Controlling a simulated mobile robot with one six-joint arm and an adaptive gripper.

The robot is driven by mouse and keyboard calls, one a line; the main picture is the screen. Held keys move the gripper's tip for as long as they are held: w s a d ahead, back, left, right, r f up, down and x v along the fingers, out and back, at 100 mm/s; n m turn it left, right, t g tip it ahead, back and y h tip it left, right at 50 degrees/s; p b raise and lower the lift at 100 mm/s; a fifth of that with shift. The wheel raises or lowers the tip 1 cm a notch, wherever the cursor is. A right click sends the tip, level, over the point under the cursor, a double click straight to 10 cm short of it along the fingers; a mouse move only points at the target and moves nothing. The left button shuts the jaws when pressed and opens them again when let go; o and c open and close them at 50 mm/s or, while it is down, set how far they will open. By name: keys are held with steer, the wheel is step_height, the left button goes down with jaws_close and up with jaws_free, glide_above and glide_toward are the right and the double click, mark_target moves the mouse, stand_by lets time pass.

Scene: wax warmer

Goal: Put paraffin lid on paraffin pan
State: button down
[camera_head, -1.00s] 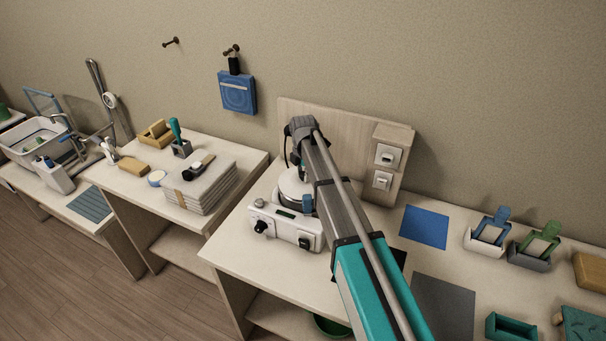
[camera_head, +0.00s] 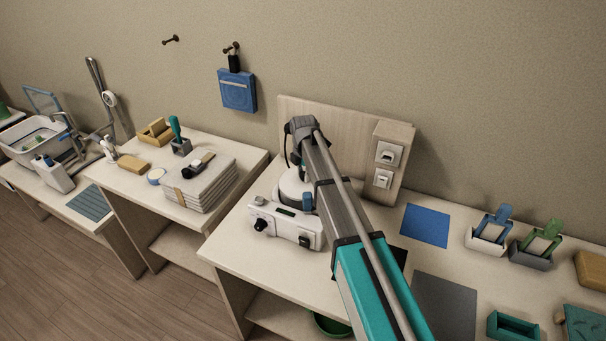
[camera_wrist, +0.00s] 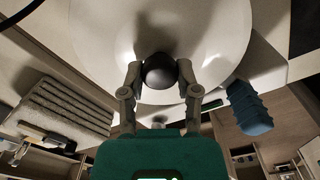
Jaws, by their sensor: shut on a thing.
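My gripper (camera_wrist: 159,76) is shut on the round black knob (camera_wrist: 159,71) of the paraffin lid, with one finger on each side. The pale lid (camera_wrist: 110,35) spreads out around the knob and fills the upper middle of the wrist view. In the head view, my arm reaches to the white wax warmer (camera_head: 284,226), and a white round part (camera_head: 291,187) shows at its top beside the arm. The gripper is hidden there. The pan is not clearly visible, and I cannot tell whether the lid touches it.
A wooden panel with outlets (camera_head: 389,153) stands behind the warmer. A stack of folded towels (camera_head: 201,184) is on the table to the left. A blue mat (camera_head: 425,226), a grey mat (camera_head: 443,306) and small holders lie to the right. A blue ribbed thing (camera_wrist: 248,107) is close beside the lid.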

steer(key=shift+f, duration=0.1)
steer(key=shift+c, duration=1.3)
jaws_free()
steer(key=shift+a, duration=0.1)
steer(key=shift+r, duration=0.25)
steer(key=shift+r+p, duration=3.5)
steer(key=shift+p, duration=0.2)
steer(key=shift+r+p, duration=0.3)
